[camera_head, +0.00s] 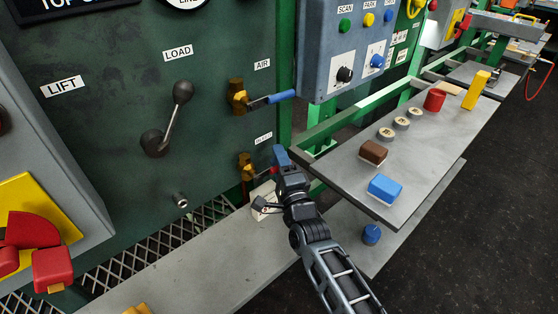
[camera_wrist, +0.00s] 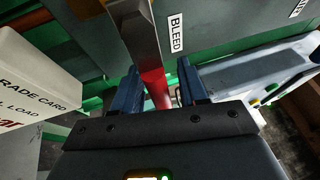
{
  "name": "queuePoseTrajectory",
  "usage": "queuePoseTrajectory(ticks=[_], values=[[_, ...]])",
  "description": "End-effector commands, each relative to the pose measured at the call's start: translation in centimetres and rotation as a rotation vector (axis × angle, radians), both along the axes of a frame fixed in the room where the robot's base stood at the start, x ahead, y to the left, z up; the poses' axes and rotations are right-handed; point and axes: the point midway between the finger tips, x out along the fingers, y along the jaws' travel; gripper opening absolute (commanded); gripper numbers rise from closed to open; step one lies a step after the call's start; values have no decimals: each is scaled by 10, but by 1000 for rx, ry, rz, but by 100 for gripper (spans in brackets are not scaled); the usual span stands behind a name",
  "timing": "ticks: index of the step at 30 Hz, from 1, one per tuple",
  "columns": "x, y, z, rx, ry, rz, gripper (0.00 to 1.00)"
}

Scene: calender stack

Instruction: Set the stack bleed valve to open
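The bleed valve (camera_head: 246,168) is a brass-coloured fitting on the green panel, below the AIR valve. Its BLEED label (camera_wrist: 176,33) is clear in the wrist view. The valve's lever has a grey metal shank (camera_wrist: 136,35) and a red grip (camera_wrist: 154,88). My gripper (camera_head: 280,157) is at the valve, right of its body, and hides part of the lever in the head view. In the wrist view my gripper (camera_wrist: 158,78) has its two blue fingers apart, one on each side of the red grip. A gap shows at the right finger; left-finger contact is unclear.
The AIR valve (camera_head: 238,98) with a blue lever (camera_head: 281,97) is just above. A white grade card (camera_wrist: 38,90) stands close at left in the wrist view. A grey shelf (camera_head: 432,128) with blocks is at right. The LOAD lever (camera_head: 170,118) is farther left.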

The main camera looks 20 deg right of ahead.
Motion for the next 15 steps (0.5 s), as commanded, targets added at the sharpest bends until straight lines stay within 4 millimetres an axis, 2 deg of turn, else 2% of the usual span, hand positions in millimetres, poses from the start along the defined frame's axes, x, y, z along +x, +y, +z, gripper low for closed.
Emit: queuePoseTrajectory(ticks=[2,12,15], values=[[0,0,0,0,0,0,35],[0,0,0,0,0,0,2],[0,0,0,0,0,0,0]])
